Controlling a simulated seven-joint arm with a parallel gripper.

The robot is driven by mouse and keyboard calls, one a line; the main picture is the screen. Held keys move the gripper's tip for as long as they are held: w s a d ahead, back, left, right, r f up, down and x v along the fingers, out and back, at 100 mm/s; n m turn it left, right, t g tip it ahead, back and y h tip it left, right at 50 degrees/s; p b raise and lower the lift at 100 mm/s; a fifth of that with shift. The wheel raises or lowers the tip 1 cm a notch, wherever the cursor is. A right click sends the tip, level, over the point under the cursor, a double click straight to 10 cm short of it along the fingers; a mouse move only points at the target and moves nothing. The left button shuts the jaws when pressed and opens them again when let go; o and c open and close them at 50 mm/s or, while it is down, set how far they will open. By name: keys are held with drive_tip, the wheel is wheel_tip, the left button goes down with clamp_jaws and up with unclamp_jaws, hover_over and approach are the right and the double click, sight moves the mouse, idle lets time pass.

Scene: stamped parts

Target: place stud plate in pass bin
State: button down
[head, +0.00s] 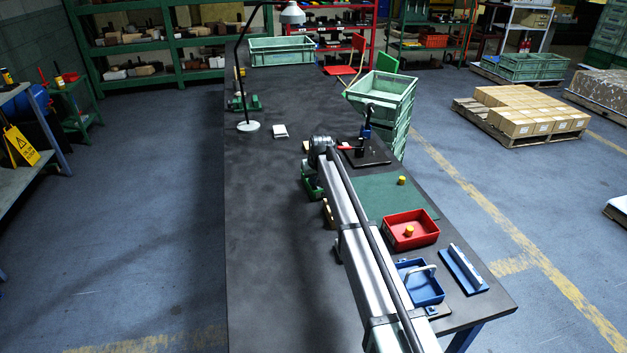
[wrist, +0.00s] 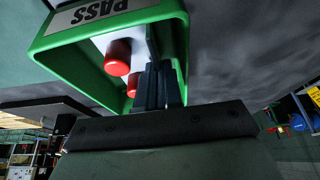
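The stud plate (wrist: 140,42) shows in the wrist view as a pale plate with red studs (wrist: 118,57) on it. My gripper (wrist: 160,68) has its dark fingers close together on the plate's edge. The plate is within the outline of the green pass bin (wrist: 75,66), whose PASS label (wrist: 95,11) appears upside down. I cannot tell whether the plate touches the bin floor. In the head view the pass bin (head: 311,186) is mostly hidden by my arm, and the fingers and plate are hidden.
A red bin (head: 411,243) holding a yellow part, a blue bin (head: 424,289) and a blue angled piece (head: 463,270) lie on the right. A yellow part (head: 402,180) sits on the green mat (head: 375,200). A black stand (head: 376,158) is behind. The table's left side is clear.

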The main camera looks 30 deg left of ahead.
idle(0.3)
drive_tip(key=c, duration=1.6)
unclamp_jaws()
drive_tip(key=shift+f, duration=0.1)
drive_tip(key=v, duration=1.2)
